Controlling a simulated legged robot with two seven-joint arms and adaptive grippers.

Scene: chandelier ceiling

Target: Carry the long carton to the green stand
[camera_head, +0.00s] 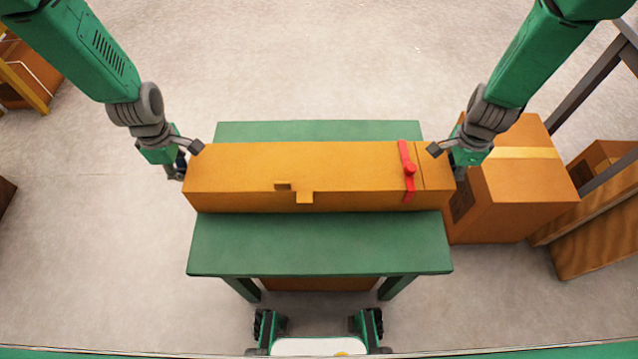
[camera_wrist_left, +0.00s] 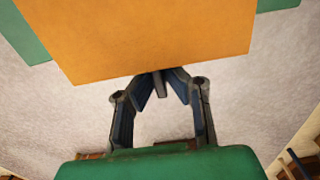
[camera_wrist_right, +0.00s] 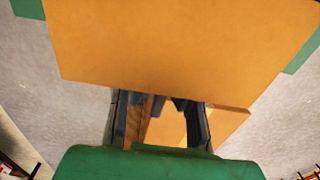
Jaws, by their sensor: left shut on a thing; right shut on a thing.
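The long carton (camera_head: 245,170) is an orange box with a red strap and clasp near its right end. It lies level across the green stand (camera_head: 320,245), seen from above. I cannot tell whether it rests on the stand or hangs just above it. My left gripper (camera_head: 182,165) is shut at the carton's left end. My right gripper (camera_head: 456,165) is shut at its right end. In the left wrist view the carton's end (camera_wrist_left: 140,35) hides part of the fingertips. The right wrist view shows the other end (camera_wrist_right: 180,45), also covering the fingertips.
A large cardboard box (camera_head: 520,190) stands on the floor right of the stand, close to my right gripper. More boxes (camera_head: 590,225) and a grey-legged table (camera_head: 590,80) are farther right. A yellow-framed rack (camera_head: 22,85) is at the upper left. The floor left of the stand is clear.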

